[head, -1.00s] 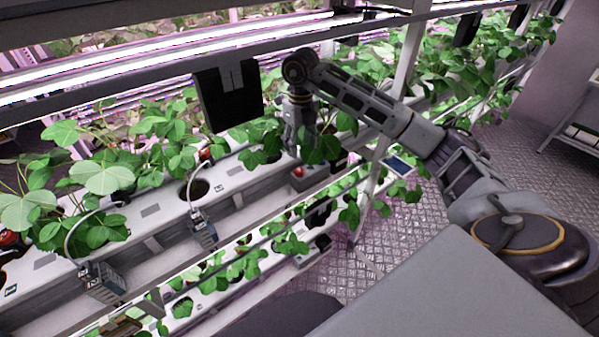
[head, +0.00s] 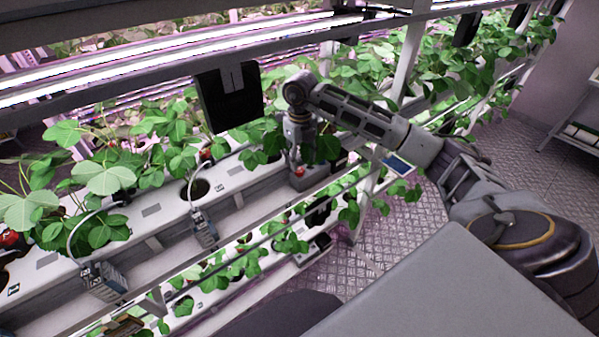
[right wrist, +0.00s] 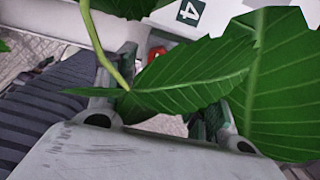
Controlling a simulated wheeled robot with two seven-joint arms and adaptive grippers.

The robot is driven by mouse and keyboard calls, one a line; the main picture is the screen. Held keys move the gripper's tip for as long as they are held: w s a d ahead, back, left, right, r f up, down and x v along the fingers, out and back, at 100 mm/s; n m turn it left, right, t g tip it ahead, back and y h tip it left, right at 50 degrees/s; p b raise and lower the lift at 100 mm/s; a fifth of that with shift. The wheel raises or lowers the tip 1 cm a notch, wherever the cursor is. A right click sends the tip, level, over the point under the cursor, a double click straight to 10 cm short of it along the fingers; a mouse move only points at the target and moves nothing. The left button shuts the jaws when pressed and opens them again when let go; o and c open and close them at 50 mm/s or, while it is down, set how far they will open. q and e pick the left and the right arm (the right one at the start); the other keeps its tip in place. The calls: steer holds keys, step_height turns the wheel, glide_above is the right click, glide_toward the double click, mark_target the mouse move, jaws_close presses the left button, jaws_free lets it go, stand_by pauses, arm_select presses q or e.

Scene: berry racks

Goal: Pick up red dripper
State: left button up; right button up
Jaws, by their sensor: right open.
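A small red thing (head: 299,171), which looks like the red dripper, sits at the white planting trough beside the rack's right end. My right gripper (head: 297,156) points down just above it, its fingertips close to it. The gripper is open, with leaves around it. In the right wrist view a bit of red (right wrist: 156,53) shows between the fingers, mostly hidden behind a large green leaf (right wrist: 195,77) that crosses the jaws. I cannot tell whether the fingers touch the red thing. My left gripper is not in view.
Other red things show at the left trough end (head: 10,239) and among the middle leaves (head: 206,154). Grey boxes with curved tubes (head: 103,281) hang on the trough's front. A black panel (head: 229,98) hangs left of my right arm. Lower shelves hold more plants.

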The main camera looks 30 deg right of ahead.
mark_target(300, 170)
steer(key=shift+a+f+p, duration=0.1)
steer(key=shift+f+p, duration=0.55)
steer(key=shift+f, duration=1.75)
steer(key=shift+c, duration=0.4)
steer(key=c, duration=0.7)
